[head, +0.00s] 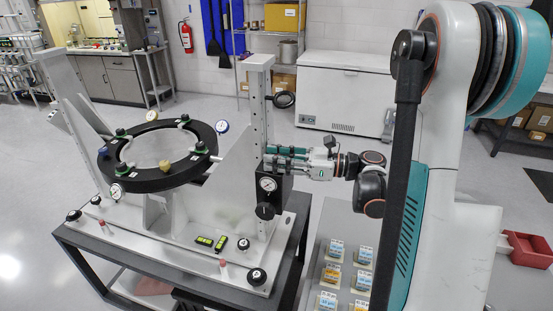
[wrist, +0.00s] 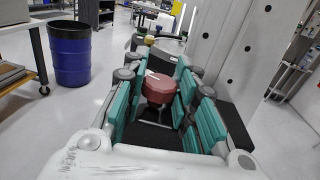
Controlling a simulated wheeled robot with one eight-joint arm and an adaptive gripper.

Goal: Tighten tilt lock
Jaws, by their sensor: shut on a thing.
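The mirror fixture stands on a dark table in the head view, with a black ring (head: 108,171) held between two light upright posts. My gripper (head: 272,158) reaches in from the right and meets the right post (head: 257,105) near a black block. In the wrist view, a dark red knob (wrist: 160,88) sits between the teal finger pads of my gripper (wrist: 166,82). I take the knob to be the tilt lock. The gripper is shut on it. The knob is hidden by the fingers in the head view.
A dial gauge (head: 267,184) and a black knob (head: 265,211) sit just below my gripper. A black handwheel (head: 284,99) is above it. Small labelled boxes (head: 332,273) lie on a surface at lower right. A blue bin (wrist: 70,54) stands on the floor at left.

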